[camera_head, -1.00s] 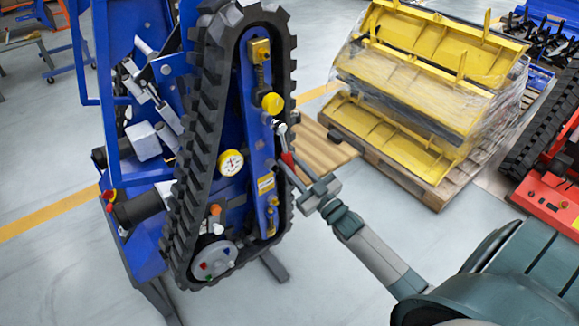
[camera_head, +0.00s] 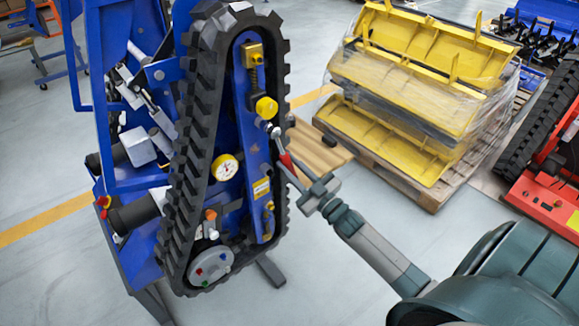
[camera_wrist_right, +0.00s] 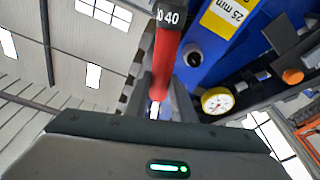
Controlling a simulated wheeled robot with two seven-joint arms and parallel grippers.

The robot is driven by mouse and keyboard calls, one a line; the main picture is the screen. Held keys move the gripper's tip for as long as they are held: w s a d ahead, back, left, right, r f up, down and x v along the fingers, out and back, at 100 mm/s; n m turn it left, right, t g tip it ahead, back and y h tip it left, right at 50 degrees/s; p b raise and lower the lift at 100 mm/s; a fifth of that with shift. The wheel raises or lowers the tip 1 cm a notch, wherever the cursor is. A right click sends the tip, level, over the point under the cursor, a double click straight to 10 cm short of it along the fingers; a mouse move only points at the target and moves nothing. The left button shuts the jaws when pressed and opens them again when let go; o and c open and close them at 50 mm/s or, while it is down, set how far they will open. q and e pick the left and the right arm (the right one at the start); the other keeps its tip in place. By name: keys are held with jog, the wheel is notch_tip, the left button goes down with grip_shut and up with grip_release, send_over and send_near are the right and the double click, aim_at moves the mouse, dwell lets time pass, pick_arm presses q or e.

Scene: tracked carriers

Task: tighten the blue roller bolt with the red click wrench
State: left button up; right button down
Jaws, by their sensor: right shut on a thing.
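The red click wrench (camera_head: 286,160) slants up and left from my right gripper (camera_head: 304,188), which is shut on it. Its silver head is at the right edge of the blue beam inside the black track, below a yellow knob (camera_head: 266,107); I cannot tell whether it touches. In the right wrist view, the red wrench handle (camera_wrist_right: 167,75) rises between the fingers, with a dark band marked 40. The grey roller (camera_head: 211,265) at the track's bottom bears small coloured bolt heads; which is the blue one is too small to be sure of. My left gripper is not in view.
The tracked carrier's black track (camera_head: 190,150) stands upright beside a blue frame. A dial gauge (camera_head: 224,167) sits on the carrier. Yellow parts (camera_head: 420,90) lie wrapped on a wooden pallet (camera_head: 400,180) behind. A red machine (camera_head: 545,200) is at the right. Floor in front is clear.

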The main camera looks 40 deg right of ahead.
jog(key=shift+r, duration=0.1)
jog(key=shift+d+r+n, duration=0.2)
jog(key=shift+d+n, duration=0.45)
jog(key=shift+n, duration=0.05)
jog(key=shift+a, duration=0.15)
jog(key=shift+a+f+m, duration=0.25)
jog(key=shift+a+m, duration=0.3)
jog(key=shift+m, duration=0.15)
jog(key=shift+a+f+m+p, duration=0.15)
jog(key=shift+a+m+p, duration=0.3)
jog(key=shift+a+m, duration=0.25)
jog(key=shift+s+a+f+m+h+p, duration=0.1)
jog(key=shift+a+m+h+p, duration=0.2)
jog(key=shift+a+m, duration=0.35)
